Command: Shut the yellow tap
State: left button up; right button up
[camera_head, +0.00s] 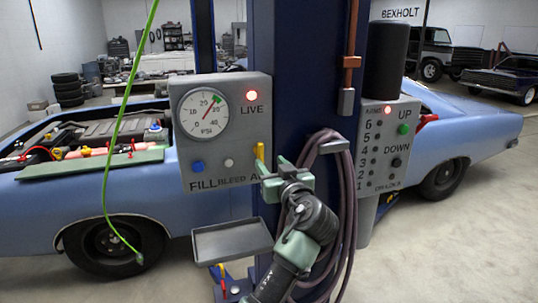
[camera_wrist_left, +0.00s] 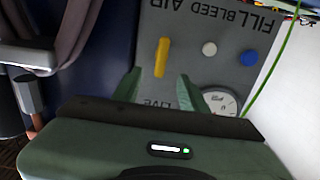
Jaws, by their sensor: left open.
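The yellow tap (camera_head: 260,152) is a small upright bar handle at the right edge of a grey gauge panel (camera_head: 236,110), above the word AIR. In the wrist view the tap (camera_wrist_left: 161,57) shows upside down with the panel and lies ahead, in line with the gap between my fingers. My left gripper (camera_head: 272,170) is open, close to the tap, just below and right of it in the head view. Both green fingers (camera_wrist_left: 158,78) show in the wrist view with nothing held between them. I cannot tell whether either finger touches the tap. My right gripper is not in view.
A coiled hose (camera_head: 343,200) hangs right of my arm. A grey tray (camera_head: 232,241) sits below the panel. A green cable hangs left.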

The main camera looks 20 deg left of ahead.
aim_at(262, 154)
pick_arm(q)
jog(key=p+x, duration=0.3)
jog(key=x, duration=0.3)
jog(key=shift+w+a, duration=0.25)
jog(key=shift+a, duration=0.05)
jog(key=shift+w+a+f, duration=0.15)
jog(key=shift+w+a, duration=0.15)
jog(key=shift+w, duration=0.15)
grip_shut()
